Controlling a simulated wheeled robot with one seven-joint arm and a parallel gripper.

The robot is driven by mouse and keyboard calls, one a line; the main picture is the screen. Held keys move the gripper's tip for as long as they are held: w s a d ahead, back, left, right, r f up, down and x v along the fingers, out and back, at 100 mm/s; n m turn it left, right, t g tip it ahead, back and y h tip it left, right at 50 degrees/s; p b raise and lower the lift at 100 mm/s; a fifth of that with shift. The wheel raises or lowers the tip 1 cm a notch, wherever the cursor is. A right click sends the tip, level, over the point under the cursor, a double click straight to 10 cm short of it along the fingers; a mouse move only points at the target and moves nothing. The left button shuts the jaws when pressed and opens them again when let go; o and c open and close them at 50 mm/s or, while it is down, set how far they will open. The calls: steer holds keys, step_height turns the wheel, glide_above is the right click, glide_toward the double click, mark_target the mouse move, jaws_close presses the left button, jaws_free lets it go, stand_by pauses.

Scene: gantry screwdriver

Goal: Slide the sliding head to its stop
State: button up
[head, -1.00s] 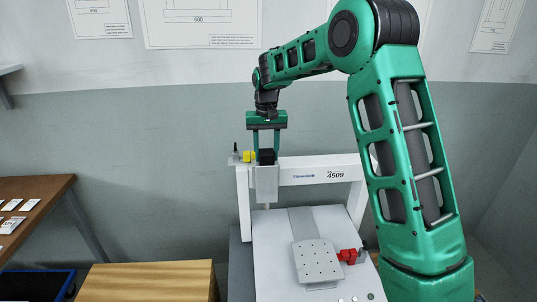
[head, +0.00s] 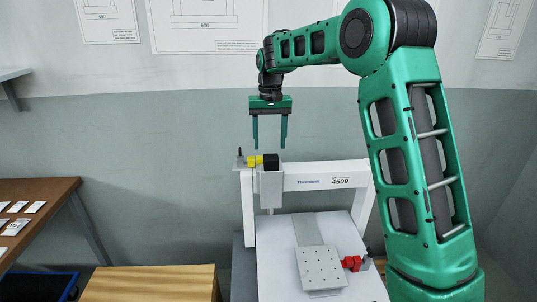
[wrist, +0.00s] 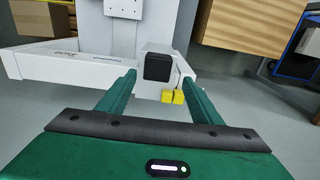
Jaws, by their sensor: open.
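The sliding head (head: 271,187) is a light grey block with a black knob (head: 271,160) on top. It sits at the left end of the white gantry beam (head: 318,175), close beside a yellow stop (head: 255,160); whether they touch I cannot tell. In the wrist view the black knob (wrist: 158,67) shows between and beyond my fingers, with the yellow stop (wrist: 172,97) beside it.
A perforated plate (head: 320,267) lies on the white machine bed, with a red piece (head: 351,263) at its right. A wooden box (head: 150,284) stands at lower left. A brown table (head: 40,200) with cards is at far left.

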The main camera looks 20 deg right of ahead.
step_height(320, 180, up, 4)
steer(key=shift+f, duration=0.1)
stand_by(0.4)
steer(key=s+d+r+m, duration=0.1)
steer(key=s+d, duration=0.7)
steer(key=s, duration=0.4)
steer(key=s+d+m, duration=0.1)
steer(key=s+d, duration=0.7)
steer(key=s, duration=0.3)
steer(key=s+d+f+m, duration=0.1)
steer(key=s+f, duration=0.3)
steer(key=s, duration=0.8)
steer(key=s+f+m, duration=0.1)
steer(key=s+f, duration=0.3)
steer(key=s, duration=0.8)
steer(key=shift+s+d+f, duration=0.2)
steer(key=shift+d, duration=0.15)
